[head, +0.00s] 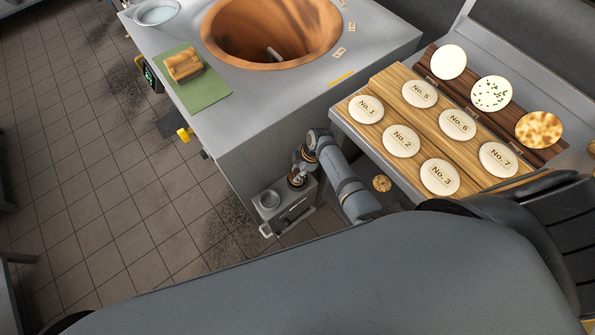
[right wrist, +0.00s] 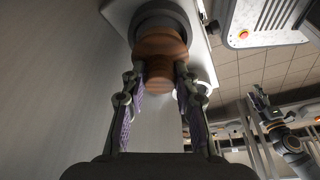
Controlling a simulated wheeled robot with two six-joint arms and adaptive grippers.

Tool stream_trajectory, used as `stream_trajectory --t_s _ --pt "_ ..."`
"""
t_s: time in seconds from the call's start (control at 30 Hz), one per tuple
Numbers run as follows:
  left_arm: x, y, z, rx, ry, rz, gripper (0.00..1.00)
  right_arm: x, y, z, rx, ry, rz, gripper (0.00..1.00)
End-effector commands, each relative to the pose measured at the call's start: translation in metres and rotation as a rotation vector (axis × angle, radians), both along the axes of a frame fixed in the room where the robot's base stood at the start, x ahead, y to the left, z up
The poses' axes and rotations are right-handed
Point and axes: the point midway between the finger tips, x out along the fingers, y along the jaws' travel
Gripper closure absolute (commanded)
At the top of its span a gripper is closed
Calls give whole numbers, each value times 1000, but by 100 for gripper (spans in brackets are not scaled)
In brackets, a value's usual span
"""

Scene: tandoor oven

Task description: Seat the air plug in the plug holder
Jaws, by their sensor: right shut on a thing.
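My right gripper (head: 298,176) is low beside the front of the tandoor's grey housing. In the right wrist view its two fingers (right wrist: 160,95) are shut on the brown wooden air plug (right wrist: 160,58). A dark round collar (right wrist: 165,18) shows at the plug's far end; I cannot tell whether they touch. In the head view the plug is small and mostly hidden by the gripper. A small grey box with a round cup (head: 268,199), seemingly the plug holder, stands just below and left of the gripper. My left gripper (right wrist: 262,103) shows small at the right of the wrist view, its jaws unclear.
The tandoor mouth (head: 272,32) opens in the grey counter, with a green mat (head: 205,95) at its left. A wooden board (head: 385,87) with numbered dough discs is at the right, close to my right arm. Tiled floor (head: 110,190) is open at the left.

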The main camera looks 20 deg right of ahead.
Motion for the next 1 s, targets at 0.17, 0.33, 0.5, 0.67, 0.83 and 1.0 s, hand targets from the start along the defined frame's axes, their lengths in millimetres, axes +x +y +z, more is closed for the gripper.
stream_trajectory --t_s 0.17,0.33,0.5,0.67,0.83,1.0 --pt "0 0 -4 0 0 0 60 0 0 -5 0 -1 0 100" --pt "0 0 -7 0 0 0 60 1 0 -9 0 -2 -1 100" --pt "0 0 -10 0 0 0 60 1 0 -14 0 -1 0 100" --pt "0 0 -13 0 0 0 60 0 0 -18 0 -1 0 100" --pt "0 0 -16 0 0 0 60 0 0 -22 0 0 0 100" --pt "0 0 -17 0 0 0 60 0 0 -23 0 -1 0 63"
